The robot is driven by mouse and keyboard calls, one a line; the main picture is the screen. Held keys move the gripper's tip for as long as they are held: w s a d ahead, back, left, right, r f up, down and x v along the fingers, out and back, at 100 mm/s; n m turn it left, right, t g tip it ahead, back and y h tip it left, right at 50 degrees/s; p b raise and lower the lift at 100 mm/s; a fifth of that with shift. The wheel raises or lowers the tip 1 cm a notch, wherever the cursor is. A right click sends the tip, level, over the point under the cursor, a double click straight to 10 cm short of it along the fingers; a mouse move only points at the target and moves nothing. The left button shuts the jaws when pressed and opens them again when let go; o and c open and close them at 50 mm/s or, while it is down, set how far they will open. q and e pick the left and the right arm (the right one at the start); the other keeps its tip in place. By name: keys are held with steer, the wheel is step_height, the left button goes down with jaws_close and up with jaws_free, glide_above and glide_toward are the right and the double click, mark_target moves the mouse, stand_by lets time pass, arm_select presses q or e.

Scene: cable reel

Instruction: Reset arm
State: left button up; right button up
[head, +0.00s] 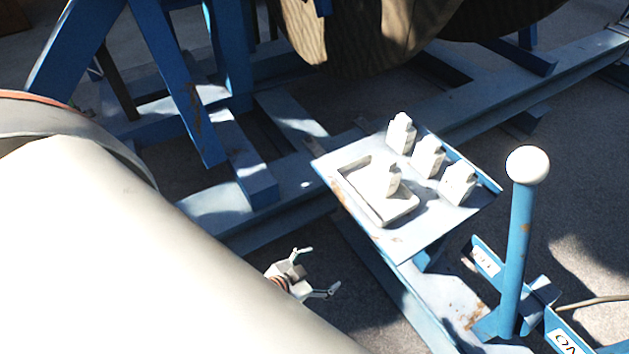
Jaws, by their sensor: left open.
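My left gripper (318,270) shows just beyond the edge of my large white arm, which fills the lower left. Its two fingers are spread and nothing is between them. It is left of and below the blue control panel (440,232), apart from it. The panel carries a raised pale frame with a white switch (388,180) in it, and three white switches along its far edge. A blue lever (516,250) with a white ball knob (527,165) stands upright to the right. My right gripper is not in view.
The blue steel frame (225,207) of the reel stand crosses behind the panel. A large brown reel (350,35) hangs at the top. Labelled blue brackets (487,262) flank the lever base. Dark floor (590,130) is open at the right.

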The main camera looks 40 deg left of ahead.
arm_select(q)
steer(key=s, duration=0.1)
steer(key=s+d, duration=0.1)
steer(key=s, duration=0.1)
steer(key=shift+s+f, duration=0.15)
steer(key=shift+f, duration=0.05)
